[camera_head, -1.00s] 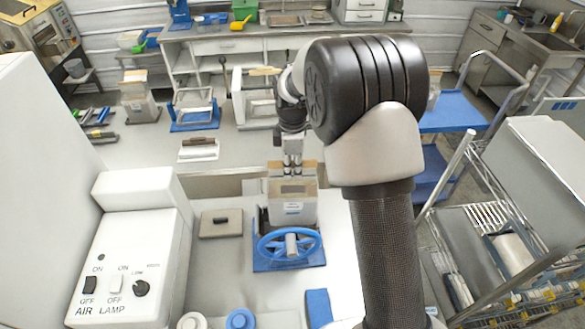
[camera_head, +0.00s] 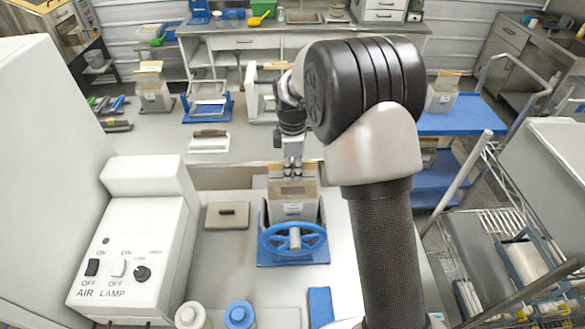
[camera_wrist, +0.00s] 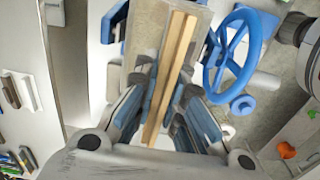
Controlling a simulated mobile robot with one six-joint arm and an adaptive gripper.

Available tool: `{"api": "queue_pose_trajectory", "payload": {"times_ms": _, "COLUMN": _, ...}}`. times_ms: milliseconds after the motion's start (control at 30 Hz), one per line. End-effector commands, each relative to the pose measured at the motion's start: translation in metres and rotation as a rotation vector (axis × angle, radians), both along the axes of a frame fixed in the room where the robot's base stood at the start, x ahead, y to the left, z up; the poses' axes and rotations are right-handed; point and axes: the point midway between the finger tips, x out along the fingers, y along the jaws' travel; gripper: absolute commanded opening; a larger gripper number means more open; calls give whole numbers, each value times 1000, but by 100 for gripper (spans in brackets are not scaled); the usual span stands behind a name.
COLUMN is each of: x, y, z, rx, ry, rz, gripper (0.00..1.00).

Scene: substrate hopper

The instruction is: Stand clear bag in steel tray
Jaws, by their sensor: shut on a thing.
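A clear bag with greyish contents and a wooden strip along its top (camera_head: 291,208) stands upright just behind the blue handwheel (camera_head: 292,240) of a press-like fixture. My gripper (camera_head: 292,166) reaches down onto the bag's top and is shut on it. In the wrist view the blue-padded fingers (camera_wrist: 166,108) close from both sides on the wooden strip (camera_wrist: 172,65), with the bag's body (camera_wrist: 145,38) beside it. Whether the bag's base touches the fixture is hidden. A shallow steel tray (camera_head: 303,17) lies on the far bench.
A white control box (camera_head: 130,245) stands at left. A similar bag (camera_head: 441,97) stands on a blue trolley (camera_head: 465,115) at right, and another bag (camera_head: 153,93) stands at far left. A wire rack (camera_head: 490,228) is at right. A flat plate (camera_head: 227,215) lies left of the fixture.

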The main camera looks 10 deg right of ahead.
Motion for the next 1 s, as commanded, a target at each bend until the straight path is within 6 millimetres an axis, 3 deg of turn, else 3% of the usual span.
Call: {"api": "queue_pose_trajectory", "payload": {"times_ms": 1000, "x": 1, "y": 0, "z": -72, "rx": 0, "ry": -5, "rz": 0, "gripper": 0}}
